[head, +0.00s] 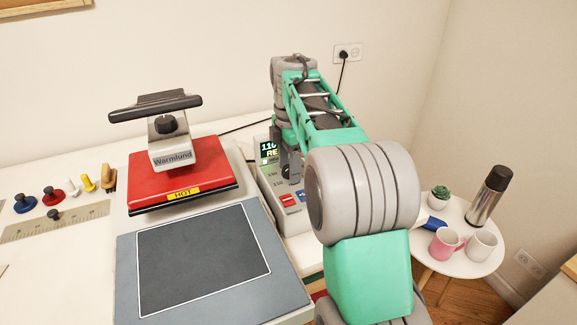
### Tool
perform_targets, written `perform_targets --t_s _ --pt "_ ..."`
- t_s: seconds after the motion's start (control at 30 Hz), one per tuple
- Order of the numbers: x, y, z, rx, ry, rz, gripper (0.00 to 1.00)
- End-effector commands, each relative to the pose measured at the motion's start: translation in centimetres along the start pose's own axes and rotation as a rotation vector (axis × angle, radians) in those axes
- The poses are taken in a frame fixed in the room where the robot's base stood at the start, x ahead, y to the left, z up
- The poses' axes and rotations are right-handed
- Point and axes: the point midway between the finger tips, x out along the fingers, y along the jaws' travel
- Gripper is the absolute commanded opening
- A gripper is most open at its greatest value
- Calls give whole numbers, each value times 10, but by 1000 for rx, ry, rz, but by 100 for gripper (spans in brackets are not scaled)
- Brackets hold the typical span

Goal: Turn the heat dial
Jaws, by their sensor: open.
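A control box (276,195) with a lit display (268,150) stands right of the heat press. My gripper (289,165) points down over the box, just right of the display, and is open. A small dark part shows at its fingertips, probably the heat dial; I cannot tell whether the fingers touch it. My wrist and forearm hide the right part of the box.
The press's red upper plate (205,180) is marked HOT, beside the box. A dark pad (205,255) lies in front. A round side table (470,262) with mugs and a flask stands right.

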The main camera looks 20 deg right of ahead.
Motion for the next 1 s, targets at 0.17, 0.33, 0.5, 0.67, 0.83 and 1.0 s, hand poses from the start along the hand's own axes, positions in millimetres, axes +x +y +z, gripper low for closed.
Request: perform_targets --t_s 0.17,0.33,0.5,0.67,0.83,1.0 --pt "0 0 1 2 0 0 55" --pt "0 0 1 3 0 0 41" --pt "0 0 1 3 0 0 27" --pt "0 0 1 3 0 0 14" --pt "0 0 1 3 0 0 0" --pt "0 0 1 4 0 -1 0"
